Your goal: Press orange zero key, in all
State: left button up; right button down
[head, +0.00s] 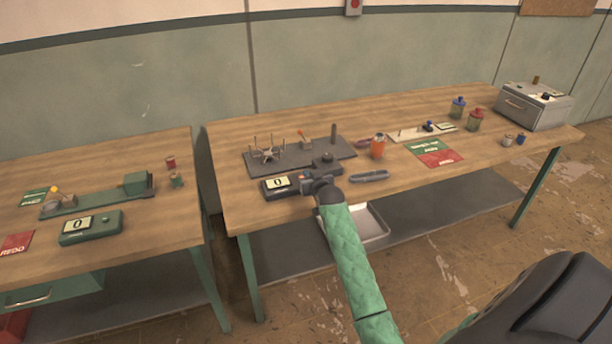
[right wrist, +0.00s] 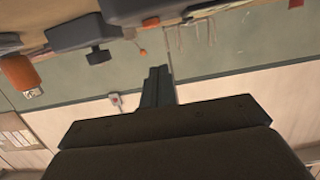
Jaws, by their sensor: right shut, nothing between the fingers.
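A dark counter box (head: 278,195) with a lit display reading 0 (head: 278,183) sits at the front left of the right-hand table. A small orange patch, seemingly the orange zero key (head: 295,178), shows just right of the display, partly hidden by my right gripper. My right gripper (head: 306,184) reaches in over the right end of the box; I cannot tell whether it touches the key. In the right wrist view its fingers (right wrist: 157,84) are shut together with nothing between them. The key cannot be made out there. My left gripper is not in view.
Behind the box is a dark plate (head: 290,158) with a small spoked stand. An orange container (head: 378,147) and a grey tool (head: 370,176) lie to the right. A second counter (head: 91,227), green and reading 0, sits on the left table, across a gap.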

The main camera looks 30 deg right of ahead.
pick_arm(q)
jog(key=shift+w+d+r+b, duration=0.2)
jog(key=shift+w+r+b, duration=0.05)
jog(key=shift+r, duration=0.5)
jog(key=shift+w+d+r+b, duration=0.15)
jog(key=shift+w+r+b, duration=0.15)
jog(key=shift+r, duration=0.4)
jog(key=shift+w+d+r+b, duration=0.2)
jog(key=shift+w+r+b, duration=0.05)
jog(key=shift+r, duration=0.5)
pick_arm(e)
jog(key=shift+v, duration=2.75)
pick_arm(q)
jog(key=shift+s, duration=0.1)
